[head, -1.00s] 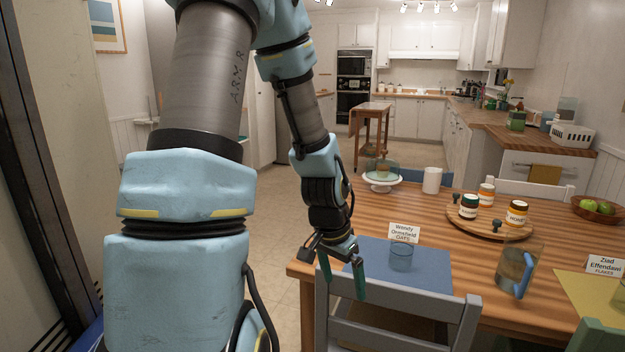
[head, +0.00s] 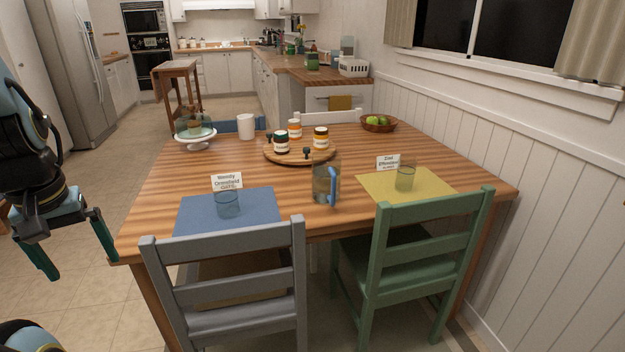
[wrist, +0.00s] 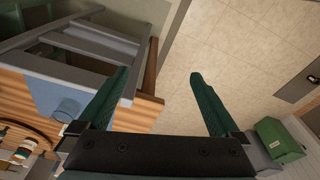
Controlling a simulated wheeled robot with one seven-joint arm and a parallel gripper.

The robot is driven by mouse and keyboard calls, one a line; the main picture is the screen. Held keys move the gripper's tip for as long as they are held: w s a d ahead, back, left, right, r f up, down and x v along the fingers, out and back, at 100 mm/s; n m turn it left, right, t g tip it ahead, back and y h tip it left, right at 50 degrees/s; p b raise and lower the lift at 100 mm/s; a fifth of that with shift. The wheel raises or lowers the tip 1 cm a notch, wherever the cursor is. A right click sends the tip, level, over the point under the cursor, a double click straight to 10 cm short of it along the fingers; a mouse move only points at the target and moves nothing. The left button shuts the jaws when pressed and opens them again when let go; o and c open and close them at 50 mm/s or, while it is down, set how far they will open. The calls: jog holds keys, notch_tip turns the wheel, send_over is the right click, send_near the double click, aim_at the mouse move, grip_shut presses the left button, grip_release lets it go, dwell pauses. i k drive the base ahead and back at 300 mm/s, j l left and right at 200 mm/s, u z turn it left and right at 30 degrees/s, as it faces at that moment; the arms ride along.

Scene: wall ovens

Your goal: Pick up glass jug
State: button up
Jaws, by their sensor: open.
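The glass jug (head: 321,184) with a blue handle stands upright on the wooden table (head: 170,167), near its front edge between the two place mats. Part of a wooden tray is behind it. My gripper (head: 78,262) is at the left, beyond the table's left edge, with its two green fingers apart and nothing between them. It is well away from the jug. In the wrist view my gripper (wrist: 165,90) shows open over the floor beside the table corner. I cannot make out the jug in the wrist view.
A grey chair (head: 230,265) and a green chair (head: 415,238) stand at the table's front. A blue glass (head: 228,205) on a blue mat (head: 262,208) is left of the jug; another glass (head: 405,178) on a yellow mat (head: 432,186) is right. Jars crowd the round tray (head: 283,157).

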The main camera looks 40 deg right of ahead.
aim_at(326, 164)
jog(key=l+u, duration=0.1)
jog(key=l, duration=1.45)
